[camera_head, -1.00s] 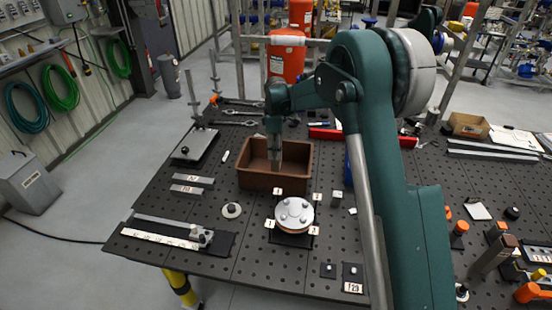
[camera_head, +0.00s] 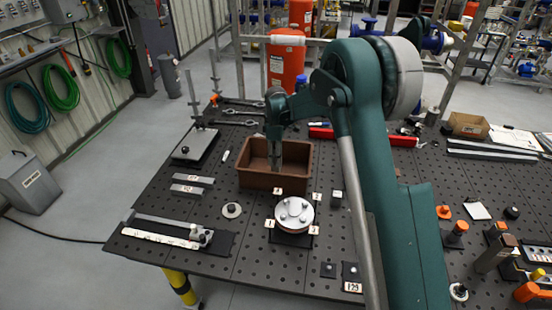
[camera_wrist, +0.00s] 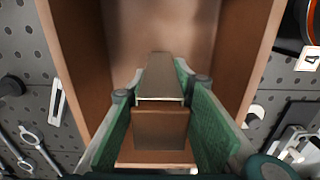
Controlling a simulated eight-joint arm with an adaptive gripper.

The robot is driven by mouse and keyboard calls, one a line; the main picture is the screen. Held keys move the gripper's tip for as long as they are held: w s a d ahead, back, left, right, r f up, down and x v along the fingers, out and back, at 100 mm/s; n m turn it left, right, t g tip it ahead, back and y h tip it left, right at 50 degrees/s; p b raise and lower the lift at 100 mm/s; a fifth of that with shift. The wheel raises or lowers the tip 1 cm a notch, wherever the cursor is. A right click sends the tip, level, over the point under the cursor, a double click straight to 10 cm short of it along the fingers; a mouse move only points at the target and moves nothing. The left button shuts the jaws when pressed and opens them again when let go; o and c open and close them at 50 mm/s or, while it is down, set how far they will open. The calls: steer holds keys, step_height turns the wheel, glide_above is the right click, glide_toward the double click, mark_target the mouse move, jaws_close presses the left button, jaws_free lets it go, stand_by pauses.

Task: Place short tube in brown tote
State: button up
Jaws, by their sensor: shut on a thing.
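The brown tote (camera_head: 247,176) stands on the perforated table in the head view. It also fills much of the wrist view, where its wall (camera_wrist: 84,60) shows. My gripper (camera_head: 275,160) points down into the tote. In the wrist view my gripper (camera_wrist: 160,115) has its green pads shut on the short tube (camera_wrist: 160,128), a brownish, square-edged metal piece. The tube is between the pads and over the tote's inside. I cannot tell whether its lower end touches the tote floor.
A round flanged part (camera_head: 294,213) with bolts stands in front of the tote. Grey bars (camera_head: 190,184) lie to its left, and a flat plate with a post (camera_head: 196,146) is farther left. A red bar (camera_head: 322,133) lies behind right. Wrenches (camera_head: 238,118) lie behind.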

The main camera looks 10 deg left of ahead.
steer(key=shift+f, duration=0.15)
steer(key=o, duration=1.1)
step_height(320, 180, up, 12)
steer(key=shift+r+b, duration=0.2)
steer(key=shift+b, duration=0.1)
stand_by(0.5)
